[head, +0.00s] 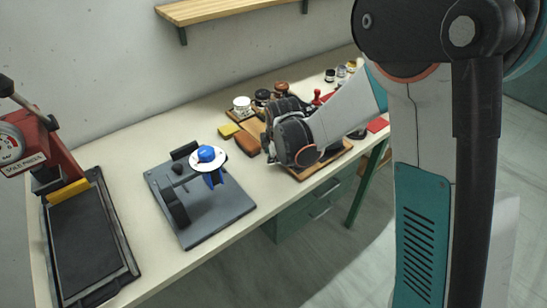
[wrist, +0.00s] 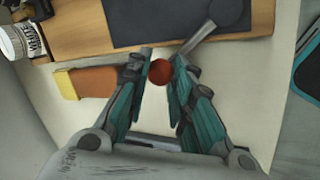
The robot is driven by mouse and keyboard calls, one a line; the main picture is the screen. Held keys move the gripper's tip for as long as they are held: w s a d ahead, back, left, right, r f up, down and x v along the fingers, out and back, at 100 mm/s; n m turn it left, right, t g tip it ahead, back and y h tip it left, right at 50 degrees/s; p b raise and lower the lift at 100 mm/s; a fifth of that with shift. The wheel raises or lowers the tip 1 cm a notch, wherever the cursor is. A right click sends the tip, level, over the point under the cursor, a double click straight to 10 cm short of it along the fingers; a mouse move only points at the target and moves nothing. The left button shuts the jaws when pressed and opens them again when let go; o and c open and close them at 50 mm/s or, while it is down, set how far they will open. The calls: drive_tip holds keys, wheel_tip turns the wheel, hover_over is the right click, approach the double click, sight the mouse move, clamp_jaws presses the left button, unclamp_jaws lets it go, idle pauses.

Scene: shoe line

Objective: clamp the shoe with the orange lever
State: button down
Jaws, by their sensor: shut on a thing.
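My gripper (wrist: 160,62) is shut on a red-brown ball-shaped end (wrist: 160,73), seen between its fingertips in the wrist view. What this end belongs to is hidden. In the head view my gripper (head: 287,139) is over the back of the bench, by a wooden board (head: 318,167), and its fingertips cannot be made out. A grey fixture plate (head: 227,215) lies mid-bench, left of my gripper, with dark uprights and a blue part with a white disc (head: 207,157). I cannot make out a shoe or an orange lever for certain.
A red press (head: 50,147) with a black bed (head: 85,245) stands at the far left. A brown block (head: 247,143), a yellow block (head: 229,131) and several jars (head: 242,104) are near my gripper. A shelf (head: 230,8) hangs above. Bare bench lies around the plate.

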drive_tip(key=w+m, duration=0.1)
drive_tip(key=w+m+h, duration=0.1)
drive_tip(key=m, duration=0.1)
drive_tip(key=shift+w+d, duration=0.1)
drive_tip(key=shift+d, duration=0.3)
drive_tip(key=shift+w+d+m+h, duration=0.25)
drive_tip(key=shift+w+m+h, duration=0.1)
drive_tip(key=shift+m, duration=0.3)
drive_tip(key=shift+w+d+m+h, duration=0.25)
drive_tip(key=shift+w+m, duration=0.05)
drive_tip(key=shift+m, duration=0.35)
drive_tip(key=c, duration=1.4)
unclamp_jaws()
drive_tip(key=shift+o, duration=0.2)
drive_tip(key=v, duration=1.2)
drive_tip(key=shift+w, duration=0.2)
